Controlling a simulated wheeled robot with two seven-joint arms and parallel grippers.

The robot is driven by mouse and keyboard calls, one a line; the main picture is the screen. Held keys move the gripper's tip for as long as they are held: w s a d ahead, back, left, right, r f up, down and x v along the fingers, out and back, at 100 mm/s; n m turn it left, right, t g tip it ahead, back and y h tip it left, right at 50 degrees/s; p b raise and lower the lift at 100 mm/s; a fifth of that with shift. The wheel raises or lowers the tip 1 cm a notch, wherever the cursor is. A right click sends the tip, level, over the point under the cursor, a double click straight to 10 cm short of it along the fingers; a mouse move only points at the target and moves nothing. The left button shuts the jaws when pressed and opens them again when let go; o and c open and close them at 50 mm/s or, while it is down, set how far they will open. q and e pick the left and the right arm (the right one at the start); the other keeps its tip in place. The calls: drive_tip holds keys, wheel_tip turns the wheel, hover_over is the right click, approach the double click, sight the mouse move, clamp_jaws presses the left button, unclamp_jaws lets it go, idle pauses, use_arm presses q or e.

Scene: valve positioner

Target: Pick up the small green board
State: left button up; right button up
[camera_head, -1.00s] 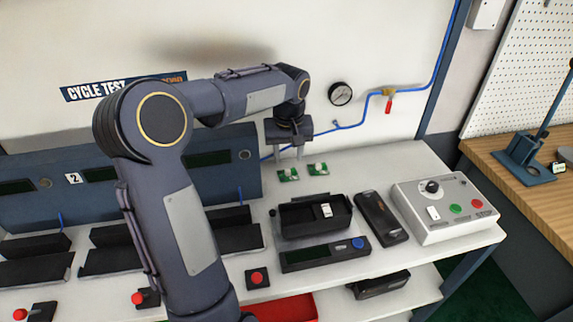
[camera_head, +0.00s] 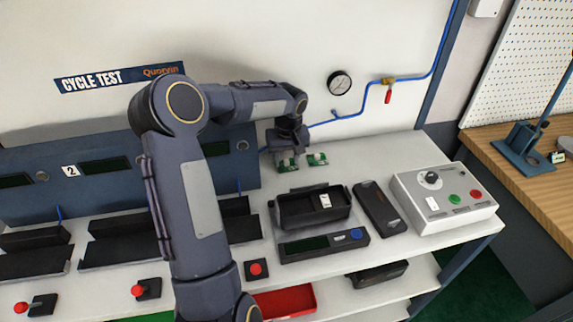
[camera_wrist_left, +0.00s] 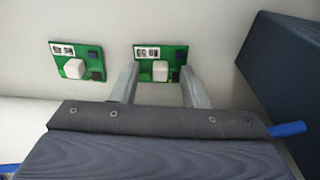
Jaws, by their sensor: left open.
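Two small green boards lie side by side on the white bench top. The left one in the head view (camera_head: 287,164) is partly hidden by my left gripper (camera_head: 288,160). The right one (camera_head: 318,159) lies clear beside it. In the left wrist view, one board (camera_wrist_left: 161,63) with a white block and a label sits between the two fingers of my left gripper (camera_wrist_left: 160,78). The fingers are open, one at each side of that board, with no clear grip on it. The other board (camera_wrist_left: 78,62) lies apart to the left. My right gripper is not in view.
A black open case (camera_head: 313,207), a black device (camera_head: 381,207) and a grey control box (camera_head: 443,198) stand to the right on the bench. A dark blue panel (camera_head: 110,174) stands left of the boards. A blue air line (camera_head: 350,114) runs along the wall behind.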

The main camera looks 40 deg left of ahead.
use_arm(q)
drive_tip(key=shift+c, duration=0.2)
clamp_jaws()
drive_tip(key=shift+r, duration=0.1)
